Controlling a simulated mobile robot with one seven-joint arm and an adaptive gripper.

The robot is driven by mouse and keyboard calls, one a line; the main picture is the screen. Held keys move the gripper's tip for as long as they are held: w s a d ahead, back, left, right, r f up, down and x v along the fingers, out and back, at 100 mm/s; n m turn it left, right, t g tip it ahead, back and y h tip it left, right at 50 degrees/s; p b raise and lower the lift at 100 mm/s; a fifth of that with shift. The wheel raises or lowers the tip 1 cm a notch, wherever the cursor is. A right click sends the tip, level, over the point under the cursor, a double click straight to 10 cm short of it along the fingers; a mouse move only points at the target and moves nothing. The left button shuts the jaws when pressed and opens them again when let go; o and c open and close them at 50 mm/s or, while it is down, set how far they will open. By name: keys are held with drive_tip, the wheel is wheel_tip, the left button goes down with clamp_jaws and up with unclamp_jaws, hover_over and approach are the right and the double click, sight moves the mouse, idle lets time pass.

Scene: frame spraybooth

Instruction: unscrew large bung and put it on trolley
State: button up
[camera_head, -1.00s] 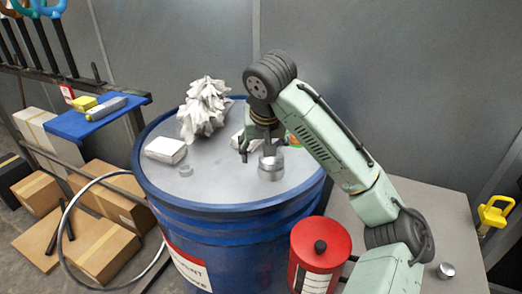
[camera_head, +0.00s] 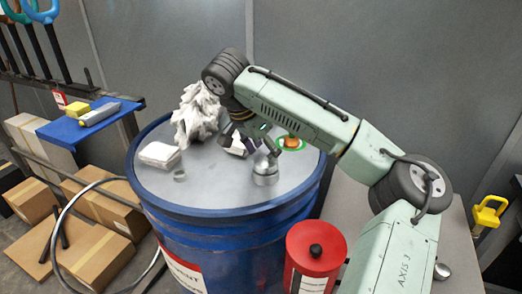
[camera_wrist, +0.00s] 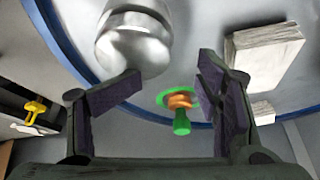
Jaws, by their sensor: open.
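An orange-brown fitting in a green ring (camera_head: 290,142), which looks like a bung, sits on top of the blue drum (camera_head: 235,245) toward its back right. In the wrist view the fitting (camera_wrist: 180,100) shows with a green stub below it, beyond the fingertips and between them. My gripper (camera_head: 262,143) is over the drum top, tilted, to the left of the fitting. In the wrist view my gripper (camera_wrist: 170,74) is open and empty. A shiny silver cylinder (camera_head: 265,171) stands on the lid in front of the gripper; in the wrist view it lies near the left finger.
A crumpled white rag (camera_head: 198,115), a white block (camera_head: 159,155) and a small grey cap (camera_head: 179,175) are on the lid. A blue shelf (camera_head: 65,131) with yellow and grey items stands left. A red canister (camera_head: 316,250) stands front right. Boxes fill the left floor.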

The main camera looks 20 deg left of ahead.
drive_tip(key=m, duration=0.2)
drive_tip(key=m+h, duration=0.1)
drive_tip(key=shift+w+d+m+g, duration=0.2)
drive_tip(key=shift+d+m+g, duration=0.2)
drive_tip(key=m, duration=0.1)
drive_tip(key=m+g+h, duration=0.1)
drive_tip(key=m, duration=0.1)
drive_tip(key=shift+d, duration=0.35)
drive_tip(key=shift+c, duration=0.5)
clamp_jaws()
drive_tip(key=n, duration=0.2)
drive_tip(key=shift+a+f+n+t+y, duration=0.15)
drive_tip(key=shift+a+n+t+y, duration=0.15)
drive_tip(key=shift+a+n+t, duration=0.1)
drive_tip(key=shift+s+a+n+y, duration=0.15)
drive_tip(key=shift+n+y, duration=0.15)
drive_tip(key=shift+n, duration=0.6)
